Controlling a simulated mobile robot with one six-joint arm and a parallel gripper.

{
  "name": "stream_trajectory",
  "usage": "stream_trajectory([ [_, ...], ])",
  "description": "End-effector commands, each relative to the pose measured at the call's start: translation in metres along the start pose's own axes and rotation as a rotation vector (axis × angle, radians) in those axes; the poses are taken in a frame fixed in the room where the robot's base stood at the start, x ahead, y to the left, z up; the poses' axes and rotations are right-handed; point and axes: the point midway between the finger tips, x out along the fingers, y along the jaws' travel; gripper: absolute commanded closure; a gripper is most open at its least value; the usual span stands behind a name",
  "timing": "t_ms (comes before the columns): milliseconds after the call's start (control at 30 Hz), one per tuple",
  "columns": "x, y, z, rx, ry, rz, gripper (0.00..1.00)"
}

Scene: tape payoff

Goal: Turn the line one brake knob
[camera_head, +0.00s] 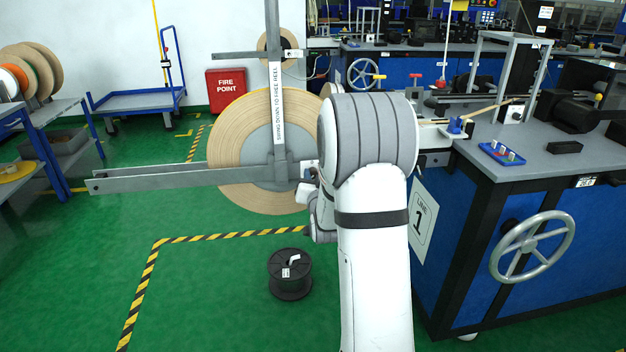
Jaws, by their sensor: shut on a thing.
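The line 1 payoff carries a large tan tape reel (238,117) with a grey centre plate. A grey arm (277,100) labelled "swing down to free reel" stands upright across its front. A long grey bar (170,179) runs left from the hub. I cannot make out the brake knob; it may be hidden behind my arm. My white and grey arm fills the middle of the view, its wrist close to the right side of the reel hub. My gripper's fingers are hidden behind my own arm, so their hold does not show.
The blue line 1 bench (500,230) with a grey handwheel (532,247) stands close on the right. A black spool (290,275) lies on the green floor below the reel. A blue cart (137,101) and a reel rack (50,130) stand left. Striped floor tape marks open floor.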

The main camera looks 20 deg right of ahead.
Motion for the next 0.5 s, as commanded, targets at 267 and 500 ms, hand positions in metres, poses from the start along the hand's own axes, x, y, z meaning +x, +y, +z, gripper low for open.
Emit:
stream_trajectory([
  [267, 0.0007, 0.0004, 0.0042, -0.164, 0.008, -0.005, 0.98],
  [500, 0.0008, 0.0006, 0.0043, -0.369, 0.012, -0.005, 0.98],
])
